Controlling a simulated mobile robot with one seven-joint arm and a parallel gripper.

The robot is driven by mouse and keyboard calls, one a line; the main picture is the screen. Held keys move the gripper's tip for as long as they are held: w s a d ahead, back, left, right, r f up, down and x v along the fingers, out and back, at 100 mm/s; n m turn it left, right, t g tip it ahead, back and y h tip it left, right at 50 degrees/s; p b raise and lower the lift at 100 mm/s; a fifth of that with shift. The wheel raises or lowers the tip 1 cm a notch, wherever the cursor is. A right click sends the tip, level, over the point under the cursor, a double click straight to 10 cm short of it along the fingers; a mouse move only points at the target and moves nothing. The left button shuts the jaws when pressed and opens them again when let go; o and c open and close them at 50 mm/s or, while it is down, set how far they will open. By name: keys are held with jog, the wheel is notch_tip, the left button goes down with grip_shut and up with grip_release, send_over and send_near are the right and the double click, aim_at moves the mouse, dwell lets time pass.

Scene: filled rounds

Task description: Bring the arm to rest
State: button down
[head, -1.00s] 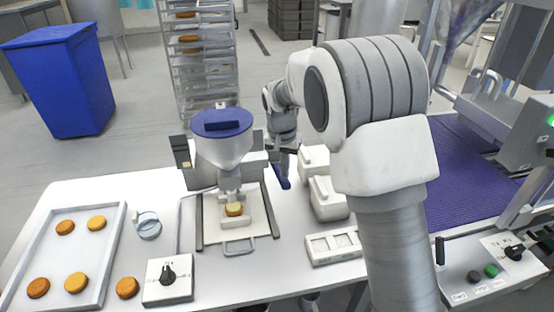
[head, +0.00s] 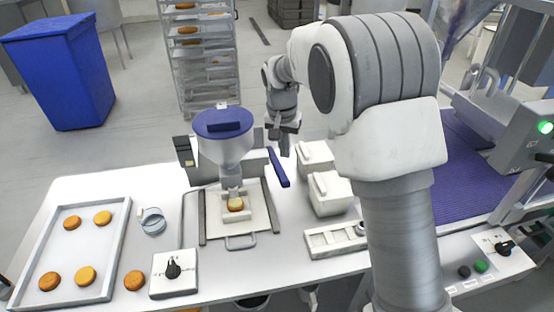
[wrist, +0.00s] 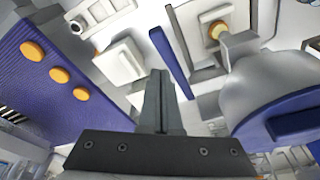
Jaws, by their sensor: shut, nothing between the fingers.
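My gripper (head: 283,142) hangs over the back of the white table, between the filling machine and the white lidded boxes. In the wrist view its fingers (wrist: 160,100) are together with nothing between them. The blue bar (head: 278,167) lies on the table just below and in front of the gripper, apart from it; it also shows in the wrist view (wrist: 171,62). My forearm and elbow cover the right part of the head view and hide some of the table and conveyor.
The filling machine (head: 223,145) has a round under its nozzle. A tray (head: 107,252) with several rounds is at left. Two white boxes (head: 330,195) stand right of the bar. A purple conveyor (head: 462,190) is at right, a rack (head: 205,60) behind.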

dwell(0.3)
jog(key=s+d+r+n+t+y, duration=0.1)
jog(key=s+d+r, duration=0.9)
jog(key=s+r, duration=0.35)
jog(key=s+d+n+t, duration=0.1)
jog(key=s+d, duration=0.2)
jog(key=s, duration=0.6)
jog(key=s+d+f+t, duration=0.1)
jog(key=s+d, duration=0.2)
jog(key=s, duration=0.6)
jog(key=shift+s+d+n, duration=0.25)
jog(key=shift+s+n, duration=0.15)
